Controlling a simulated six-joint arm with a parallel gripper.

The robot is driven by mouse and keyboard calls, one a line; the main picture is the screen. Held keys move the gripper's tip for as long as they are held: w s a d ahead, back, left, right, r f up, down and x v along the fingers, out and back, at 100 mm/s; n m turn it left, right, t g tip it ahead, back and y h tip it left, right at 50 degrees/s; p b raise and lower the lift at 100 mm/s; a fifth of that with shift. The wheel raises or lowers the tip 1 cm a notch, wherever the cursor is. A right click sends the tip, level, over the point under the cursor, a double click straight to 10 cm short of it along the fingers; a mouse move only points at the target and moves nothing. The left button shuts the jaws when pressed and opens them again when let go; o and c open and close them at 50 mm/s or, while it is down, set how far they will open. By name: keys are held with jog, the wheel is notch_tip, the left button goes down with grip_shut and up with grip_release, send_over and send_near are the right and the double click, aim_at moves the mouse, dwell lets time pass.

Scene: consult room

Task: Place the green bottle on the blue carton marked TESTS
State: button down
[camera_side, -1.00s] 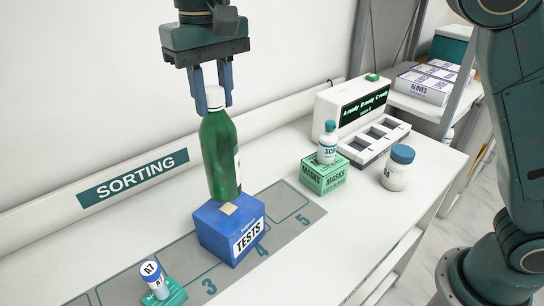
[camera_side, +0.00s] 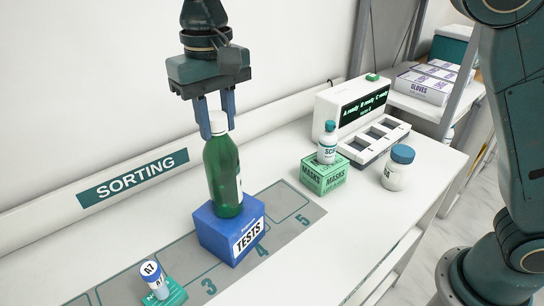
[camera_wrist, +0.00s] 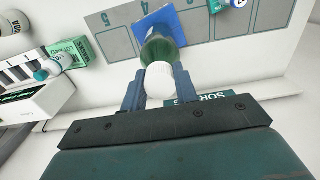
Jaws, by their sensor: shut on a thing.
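The green bottle (camera_side: 223,172) with a white cap is upright over the blue carton marked TESTS (camera_side: 231,236). Its base meets the carton's top face in the side view; I cannot tell whether its full weight rests there. My gripper (camera_side: 217,122) is shut on the bottle's white cap from above. In the wrist view the white cap (camera_wrist: 160,82) sits between my two fingers (camera_wrist: 158,92). The blue carton (camera_wrist: 165,20) shows partly behind the bottle there. The carton stands on the grey numbered strip (camera_side: 284,212), near number 4.
A green MASKS box (camera_side: 324,178) bearing a white bottle (camera_side: 328,143) stands to the right. A white jar (camera_side: 397,168) and a display device (camera_side: 358,112) are farther right. A small labelled vial (camera_side: 154,278) on a teal box is at front left. The table's right front is clear.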

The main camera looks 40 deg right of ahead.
jog(key=shift+f, duration=0.1)
jog(key=c, duration=1.1)
grip_release()
jog(key=shift+r, duration=6.05)
